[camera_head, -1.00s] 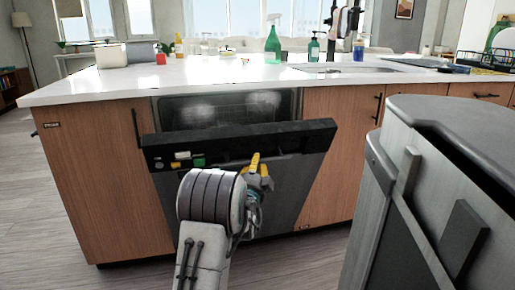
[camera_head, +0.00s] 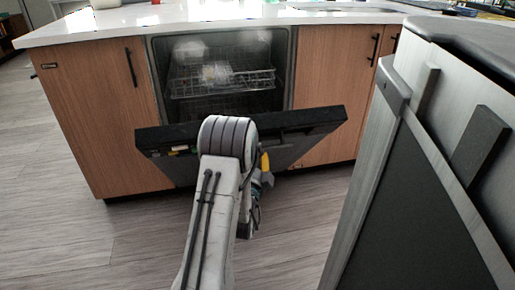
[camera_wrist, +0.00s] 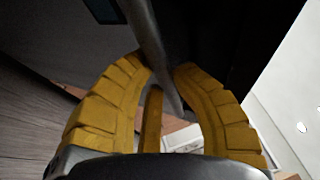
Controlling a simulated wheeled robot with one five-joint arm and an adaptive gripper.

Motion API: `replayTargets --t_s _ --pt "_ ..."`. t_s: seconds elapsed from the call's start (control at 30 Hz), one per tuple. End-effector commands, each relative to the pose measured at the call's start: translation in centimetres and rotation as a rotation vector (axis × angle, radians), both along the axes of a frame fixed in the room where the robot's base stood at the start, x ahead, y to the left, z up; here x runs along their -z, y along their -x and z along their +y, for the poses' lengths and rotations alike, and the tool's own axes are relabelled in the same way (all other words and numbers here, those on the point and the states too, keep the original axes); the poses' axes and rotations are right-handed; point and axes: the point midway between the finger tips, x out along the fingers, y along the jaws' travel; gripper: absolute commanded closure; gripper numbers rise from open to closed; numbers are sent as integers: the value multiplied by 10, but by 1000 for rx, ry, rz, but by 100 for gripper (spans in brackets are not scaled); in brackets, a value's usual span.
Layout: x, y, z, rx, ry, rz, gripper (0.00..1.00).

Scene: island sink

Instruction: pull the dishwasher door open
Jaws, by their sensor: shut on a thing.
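The dishwasher door (camera_head: 318,122) is tilted outward, partly open, with its dark top edge toward me. Behind it the lit tub shows, with a wire rack (camera_head: 250,82) holding some dishes. In the wrist view the grey bar handle (camera_wrist: 150,40) runs between the yellow fingers of my gripper (camera_wrist: 158,75), which is shut on it. In the head view only a little of my gripper (camera_head: 265,165) shows at the door's front; my arm hides the handle and the middle of the door.
Wooden cabinets stand left (camera_head: 100,110) and right (camera_head: 328,70) of the dishwasher, under a white countertop (camera_head: 220,12). A large grey appliance (camera_head: 430,180) stands close on the right. The wooden floor (camera_head: 90,250) in front is clear.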

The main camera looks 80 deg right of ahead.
Motion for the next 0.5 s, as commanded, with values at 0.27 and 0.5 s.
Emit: replayTargets --t_s 0.27,0.5 --pt "9 -3 0 -5 -26 -1 77" --pt "7 -2 0 -4 -20 -1 56"
